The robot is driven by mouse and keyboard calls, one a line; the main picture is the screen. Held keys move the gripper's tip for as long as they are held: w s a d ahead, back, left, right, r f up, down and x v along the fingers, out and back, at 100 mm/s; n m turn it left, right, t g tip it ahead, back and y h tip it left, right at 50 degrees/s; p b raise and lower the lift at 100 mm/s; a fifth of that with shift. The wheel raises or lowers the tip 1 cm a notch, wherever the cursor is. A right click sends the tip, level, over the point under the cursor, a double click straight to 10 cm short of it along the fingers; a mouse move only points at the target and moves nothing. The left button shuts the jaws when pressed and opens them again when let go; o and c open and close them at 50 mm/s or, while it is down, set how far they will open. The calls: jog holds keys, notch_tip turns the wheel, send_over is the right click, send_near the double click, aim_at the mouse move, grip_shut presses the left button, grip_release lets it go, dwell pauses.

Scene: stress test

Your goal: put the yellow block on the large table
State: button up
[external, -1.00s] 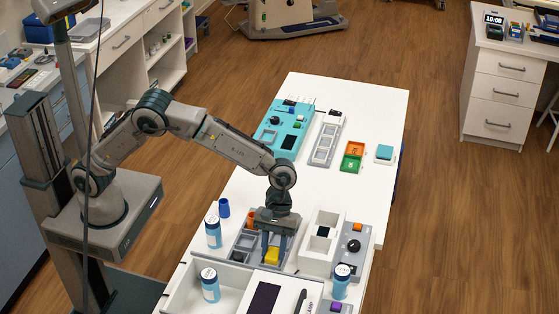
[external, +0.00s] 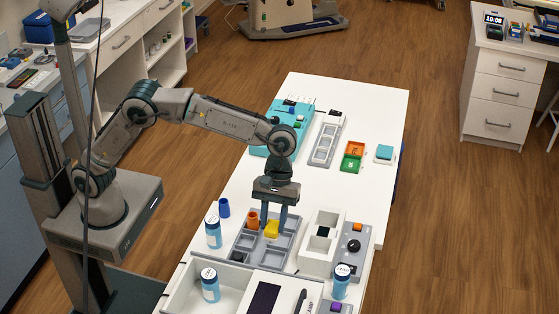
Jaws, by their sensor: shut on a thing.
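The yellow block (external: 272,229) is between the fingers of my gripper (external: 273,222), which is shut on it. It is held above the grey compartment tray (external: 289,258), apart from the tray floor as far as I can tell. The long white table (external: 375,112) stretches away behind the tray, and the tray sits at its near part.
An orange cylinder (external: 253,219) stands close to the left of the block. A white box (external: 319,253) and a grey control panel (external: 351,252) stand to the right. Bottles, a blue cup (external: 224,208) and a teal panel (external: 272,141) are around. The table's middle is bare.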

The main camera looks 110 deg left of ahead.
aim_at(275, 222)
jog(key=r, duration=0.4)
jog(key=shift+w+a+r, duration=0.1)
jog(key=shift+a+r, duration=0.2)
jog(key=shift+r, duration=0.05)
jog(key=w+a+n+t+y+b, duration=0.1)
jog(key=w+a+n+t+y, duration=0.1)
jog(key=a+n, duration=0.9)
jog(key=w+a+n+t+y+b, duration=0.25)
jog(key=a+n, duration=0.45)
jog(key=a, duration=0.9)
notch_tip(275, 222, down, 12)
jog(key=s+f, duration=0.1)
jog(key=a+f, duration=0.2)
jog(key=a, duration=0.1)
jog(key=a+f+p, duration=0.1)
jog(key=a+f, duration=0.1)
jog(key=a, duration=0.2)
jog(key=w+a+f+p, duration=0.1)
jog(key=a+f, duration=0.1)
jog(key=a, duration=0.2)
jog(key=shift+w+a+f, duration=0.1)
jog(key=shift+a+f, duration=0.1)
jog(key=shift+f, duration=2.1)
jog(key=o, duration=1)
jog(key=shift+c, duration=0.2)
